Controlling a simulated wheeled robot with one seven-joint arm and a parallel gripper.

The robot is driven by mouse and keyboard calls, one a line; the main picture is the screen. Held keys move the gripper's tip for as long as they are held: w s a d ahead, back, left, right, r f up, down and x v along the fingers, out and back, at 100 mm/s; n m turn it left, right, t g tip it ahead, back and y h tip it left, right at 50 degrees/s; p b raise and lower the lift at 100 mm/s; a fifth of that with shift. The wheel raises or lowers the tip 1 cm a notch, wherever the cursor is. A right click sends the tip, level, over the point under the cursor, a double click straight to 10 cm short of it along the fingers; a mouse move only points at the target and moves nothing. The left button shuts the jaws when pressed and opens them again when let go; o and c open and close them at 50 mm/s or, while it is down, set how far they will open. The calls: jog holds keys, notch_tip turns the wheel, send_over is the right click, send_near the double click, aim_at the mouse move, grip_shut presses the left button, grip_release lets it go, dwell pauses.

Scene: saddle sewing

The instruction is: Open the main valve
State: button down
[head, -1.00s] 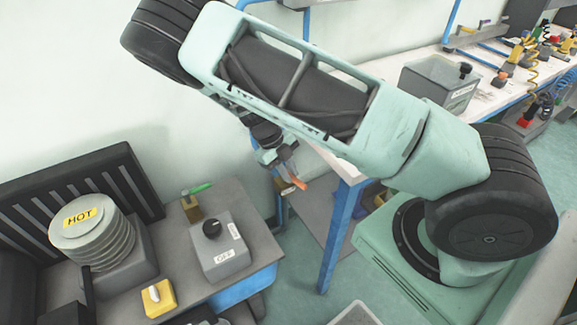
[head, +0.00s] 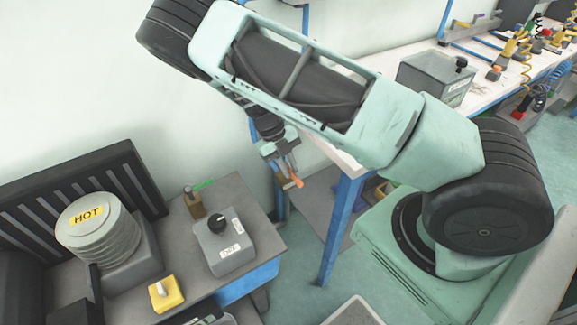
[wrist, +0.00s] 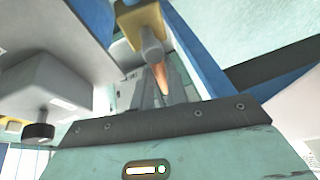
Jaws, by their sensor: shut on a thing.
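A brass valve body (wrist: 140,22) with an orange lever (wrist: 161,78) is at the top of the wrist view. The lever points down between my fingers. In the head view the orange lever (head: 296,179) shows just below my gripper (head: 287,163), beside the table's blue leg. My gripper is shut on the lever, and its fingers also show in the wrist view (wrist: 158,97). The fingers hide part of the lever. A second brass valve with a green lever (head: 203,185) stands on the grey bench to the left, apart from my gripper.
A grey box with a black knob (head: 224,246) stands on the grey bench (head: 252,193), left of my gripper. A yellow switch block (head: 166,294) and a ribbed unit marked HOT (head: 97,238) are farther left. A white workbench (head: 403,105) with tools lies behind my arm.

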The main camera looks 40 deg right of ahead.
jog(key=c, duration=1.4)
grip_release()
jog(key=shift+w, duration=0.1)
jog(key=b+v, duration=0.1)
jog(key=v, duration=1.6)
jog(key=shift+w+r, duration=0.15)
jog(key=shift+r, duration=0.1)
jog(key=s+a+r+n+t+y, duration=0.1)
jog(key=s+a+r+n, duration=0.2)
jog(key=s+a+n, duration=0.7)
jog(key=s+a+r+n+y, duration=0.2)
jog(key=s+a+n, duration=0.3)
jog(key=n, duration=0.9)
jog(key=s+a+r+n+t, duration=0.1)
jog(key=s+n, duration=0.4)
jog(key=n, duration=0.2)
jog(key=s+a+r+n+t, duration=0.1)
jog(key=s+r+n, duration=0.1)
jog(key=s+n, duration=0.2)
jog(key=s+a+r+n+t, duration=0.1)
jog(key=s+n, duration=0.4)
jog(key=n, duration=0.5)
jog(key=shift+s+a+r+t+h, duration=0.2)
jog(key=shift+s+r+t+h, duration=0.1)
jog(key=shift+s, duration=0.05)
